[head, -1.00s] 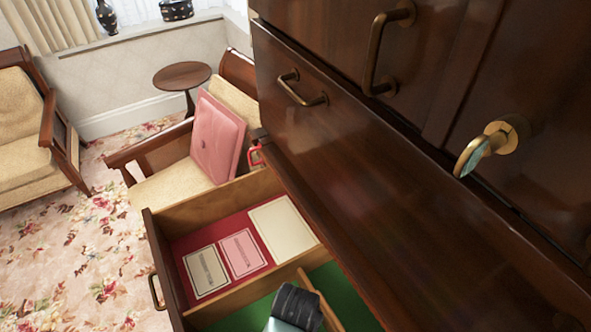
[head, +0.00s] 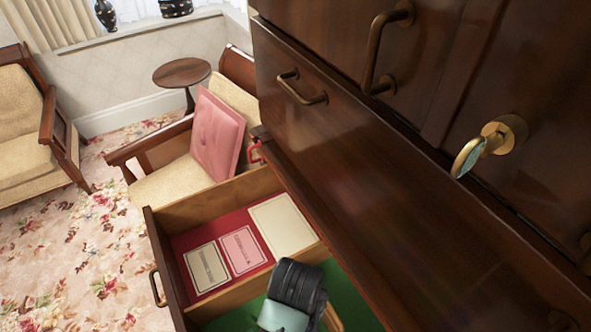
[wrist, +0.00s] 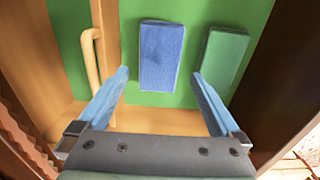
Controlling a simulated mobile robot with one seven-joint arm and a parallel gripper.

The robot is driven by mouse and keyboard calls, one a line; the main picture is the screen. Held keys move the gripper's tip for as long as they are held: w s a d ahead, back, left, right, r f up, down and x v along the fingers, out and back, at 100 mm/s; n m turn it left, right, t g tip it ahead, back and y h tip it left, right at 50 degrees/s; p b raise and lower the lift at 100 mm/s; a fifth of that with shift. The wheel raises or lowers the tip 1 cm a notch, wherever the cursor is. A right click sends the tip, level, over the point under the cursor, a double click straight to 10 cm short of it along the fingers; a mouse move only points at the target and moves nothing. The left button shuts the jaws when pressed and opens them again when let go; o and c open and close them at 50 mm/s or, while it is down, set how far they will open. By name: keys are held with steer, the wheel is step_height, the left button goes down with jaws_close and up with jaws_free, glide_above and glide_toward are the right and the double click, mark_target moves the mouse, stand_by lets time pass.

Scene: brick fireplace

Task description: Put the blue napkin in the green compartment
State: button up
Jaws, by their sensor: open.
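The blue napkin (wrist: 162,55) is a flat blue rectangle lying on the green floor in the wrist view. The green compartment (wrist: 205,18) is a green-lined part of an open drawer; its lining also shows in the head view (head: 348,288). My gripper (wrist: 160,74) is open and empty. In the wrist view its two blue fingers reach to either side of the napkin's lower part, but I cannot tell how far above it they are. In the head view, my wrist hangs over the drawer and hides the napkin and fingertips.
A green folded piece (wrist: 221,62) lies right of the napkin. A wooden divider (wrist: 106,30) and a curved tan piece (wrist: 92,62) are on the left. The red compartment (head: 225,227) holds cards. The dark cabinet front (head: 350,190) rises beside the drawer.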

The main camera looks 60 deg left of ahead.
steer(key=shift+r+p, duration=0.7)
steer(key=shift+r, duration=1.5)
